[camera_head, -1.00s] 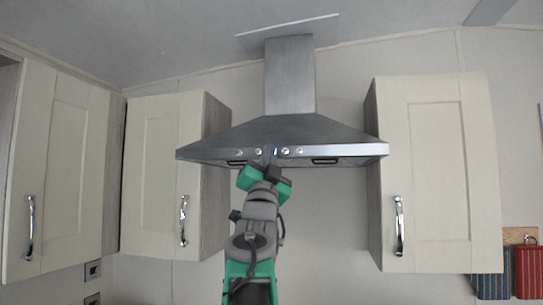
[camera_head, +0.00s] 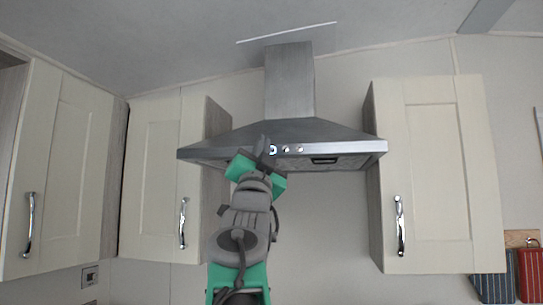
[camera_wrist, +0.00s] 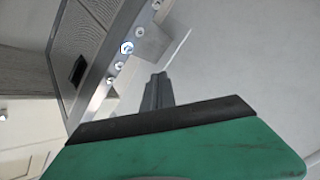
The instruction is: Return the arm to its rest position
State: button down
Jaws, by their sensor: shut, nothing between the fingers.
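My gripper (camera_head: 263,146) is raised in front of the left part of the range hood's front edge. Its fingers are together and hold nothing. In the wrist view my gripper (camera_wrist: 158,92) shows as dark closed fingers beyond the green and black body. The steel range hood (camera_head: 330,140) hangs on the wall with a row of knobs, one lit blue. In the wrist view the hood (camera_wrist: 85,60) runs along the left, close to the fingers. I cannot tell whether the fingers touch it. My arm reaches up from the bottom of the head view.
Cream wall cabinets stand left (camera_head: 152,180) and right (camera_head: 437,170) of the hood, with metal handles. Another cabinet (camera_head: 60,170) is at far left. Striped and red cloths (camera_head: 530,272) hang at lower right. The wall below the hood is clear.

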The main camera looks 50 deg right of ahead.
jog(key=w+d+f+n+g+y, duration=0.1)
jog(key=w+d+f+n+y, duration=0.15)
jog(key=f, duration=0.55)
jog(key=w+d+f+n+g+y, duration=0.1)
jog(key=w+d+f+n+y, duration=0.2)
jog(key=f, duration=0.5)
jog(key=w+d+f+n+g+y, duration=0.1)
jog(key=w+d+f+y, duration=0.2)
jog(key=f, duration=0.5)
jog(key=a+f+n+g+y, duration=0.1)
jog(key=a+f+y, duration=0.2)
jog(key=f, duration=0.8)
jog(key=a+f+n+g+y, duration=0.1)
jog(key=a+f+g+y, duration=0.2)
jog(key=f, duration=0.8)
jog(key=s+a+f+n+g+y, duration=0.2)
jog(key=s+a+f+n+y, duration=0.15)
jog(key=a+f, duration=0.9)
jog(key=s+a+f+n+g+y, duration=0.15)
jog(key=s+a+f+y, duration=0.25)
jog(key=a+f, duration=0.8)
jog(key=s+a+f+n+y, duration=0.1)
jog(key=a+n, duration=0.5)
jog(key=a, duration=0.9)
jog(key=shift+s+a+f+t+y, duration=0.15)
jog(key=shift+a+f+t+y, duration=0.15)
jog(key=shift+f+t, duration=0.2)
jog(key=shift+d, duration=0.1)
